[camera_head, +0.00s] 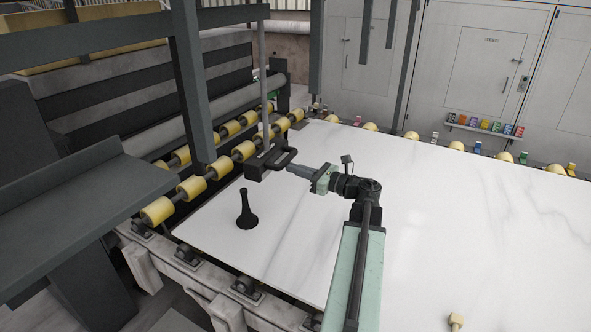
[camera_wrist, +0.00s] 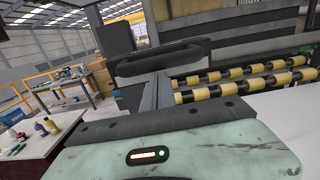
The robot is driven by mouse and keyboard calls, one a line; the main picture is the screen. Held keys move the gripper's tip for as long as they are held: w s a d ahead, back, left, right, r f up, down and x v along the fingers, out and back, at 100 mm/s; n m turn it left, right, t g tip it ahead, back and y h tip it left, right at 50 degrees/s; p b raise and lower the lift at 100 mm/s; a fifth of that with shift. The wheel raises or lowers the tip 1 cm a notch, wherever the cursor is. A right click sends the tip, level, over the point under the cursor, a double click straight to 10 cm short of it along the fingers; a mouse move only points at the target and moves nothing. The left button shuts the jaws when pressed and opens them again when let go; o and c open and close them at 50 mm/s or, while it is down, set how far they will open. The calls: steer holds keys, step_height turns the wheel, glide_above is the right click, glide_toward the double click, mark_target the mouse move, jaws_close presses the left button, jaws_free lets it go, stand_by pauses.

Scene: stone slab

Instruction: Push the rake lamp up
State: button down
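The rake lamp (camera_head: 268,163) is a dark, low housing with a loop handle, at the lower end of an upright grey rod over the left part of the white slab. In the wrist view its dark loop-handled body (camera_wrist: 160,58) stands straight ahead. My gripper (camera_head: 290,169) reaches left to the lamp's right side. Its fingers look like one narrow grey bar, shut together, and this bar also shows in the wrist view (camera_wrist: 157,82). The tips are at or very near the handle; I cannot tell if they touch. Nothing is held between them.
A black, flared, pawn-shaped object (camera_head: 247,212) stands on the white slab (camera_head: 460,230), left of my arm. Yellow rollers (camera_head: 191,188) line the slab's left side. A grey post (camera_head: 190,85) and a dark shelf (camera_head: 80,200) stand at the left.

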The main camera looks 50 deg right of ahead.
step_height(320, 180, up, 11)
steer(key=p, duration=0.8)
steer(key=shift+w+r, duration=0.15)
